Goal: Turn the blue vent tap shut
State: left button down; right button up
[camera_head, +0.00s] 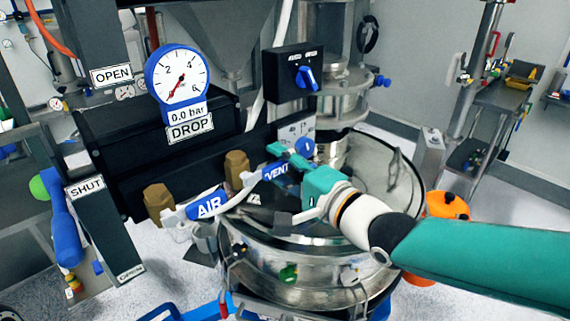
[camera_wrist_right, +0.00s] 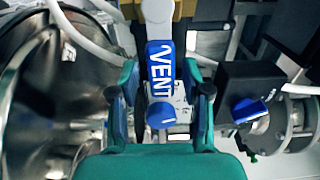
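The blue vent tap handle (camera_head: 276,171), marked VENT, sits beside the blue AIR handle (camera_head: 209,206) above the steel vessel. My right gripper (camera_head: 290,157) comes in from the right and is at the free end of the vent handle. In the right wrist view the vent handle (camera_wrist_right: 160,72) lies lengthwise between the two fingers of my right gripper (camera_wrist_right: 163,98), its round blue end towards the palm. Gaps show on both sides, so the gripper is open around the handle and not clamped on it. My left gripper is not in view.
Brass fittings (camera_head: 237,166) stand behind the handles. A blue-rimmed gauge (camera_head: 178,82) reads 0.0 bar. A black box with a blue knob (camera_head: 306,77) is close behind my right gripper. The steel vessel (camera_head: 300,268) lies below, with an orange bucket (camera_head: 447,206) to its right.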

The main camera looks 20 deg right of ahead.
jog(key=shift+s, duration=0.1)
jog(key=v, duration=1.2)
jog(key=shift+a+f, duration=0.1)
